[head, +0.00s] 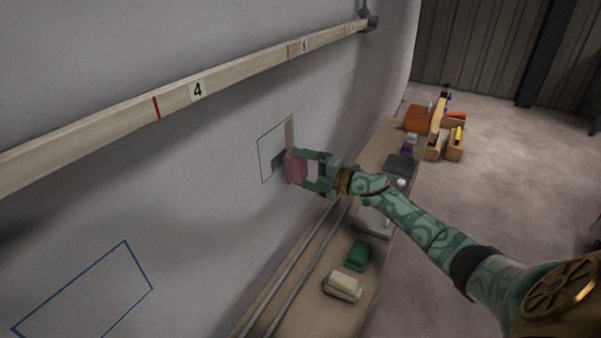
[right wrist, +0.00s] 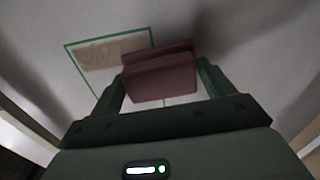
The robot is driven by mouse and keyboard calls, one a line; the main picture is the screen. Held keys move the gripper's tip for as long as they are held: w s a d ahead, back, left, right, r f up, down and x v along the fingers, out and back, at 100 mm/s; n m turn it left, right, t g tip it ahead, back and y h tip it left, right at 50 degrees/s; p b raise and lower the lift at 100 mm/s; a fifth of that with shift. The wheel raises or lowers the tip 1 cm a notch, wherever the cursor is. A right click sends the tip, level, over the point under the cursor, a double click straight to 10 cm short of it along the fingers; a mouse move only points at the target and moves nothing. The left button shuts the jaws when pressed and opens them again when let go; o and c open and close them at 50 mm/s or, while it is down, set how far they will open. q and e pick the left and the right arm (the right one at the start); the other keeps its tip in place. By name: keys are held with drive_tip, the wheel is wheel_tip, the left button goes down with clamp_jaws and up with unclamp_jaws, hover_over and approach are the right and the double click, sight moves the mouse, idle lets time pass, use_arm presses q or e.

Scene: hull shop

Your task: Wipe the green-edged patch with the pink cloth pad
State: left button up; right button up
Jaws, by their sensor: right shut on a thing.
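The green-edged patch (head: 272,140) is a thin outlined rectangle on the pale hull wall. In the right wrist view the patch (right wrist: 94,42) shows a brownish stained strip inside its outline. The pink cloth pad (head: 295,168) is between the fingers of my right gripper (head: 310,168), which is shut on it. The pad also shows in the right wrist view (right wrist: 160,77), over part of the patch's edge. It is at or very near the wall; I cannot tell whether it touches. My left gripper is not in view.
A numbered wooden rail (head: 240,78) runs along the wall above. A bench (head: 316,285) below holds a green block (head: 357,254), a cream block (head: 343,286) and other items. A blue-edged rectangle (head: 85,290) is at lower left. Floor (head: 500,130) is open at right.

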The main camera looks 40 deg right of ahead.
sight(284, 141)
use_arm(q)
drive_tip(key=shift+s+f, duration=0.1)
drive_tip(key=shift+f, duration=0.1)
use_arm(e)
drive_tip(key=shift+w+a+f, duration=0.1)
drive_tip(key=shift+w+a, duration=0.15)
drive_tip(key=shift+w, duration=0.35)
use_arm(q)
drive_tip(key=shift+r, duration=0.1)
use_arm(e)
drive_tip(key=shift+w+a+r+p, duration=0.1)
drive_tip(key=shift+r+p, duration=2.05)
drive_tip(key=shift+r, duration=1.45)
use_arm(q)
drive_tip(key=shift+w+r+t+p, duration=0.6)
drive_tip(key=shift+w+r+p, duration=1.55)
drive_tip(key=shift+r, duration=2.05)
use_arm(e)
drive_tip(key=shift+r, duration=3.2)
drive_tip(key=shift+f+b, duration=4.35)
drive_tip(key=shift+f, duration=2.55)
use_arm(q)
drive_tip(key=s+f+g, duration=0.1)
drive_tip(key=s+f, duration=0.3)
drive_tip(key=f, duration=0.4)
use_arm(e)
drive_tip(key=shift+r, duration=0.1)
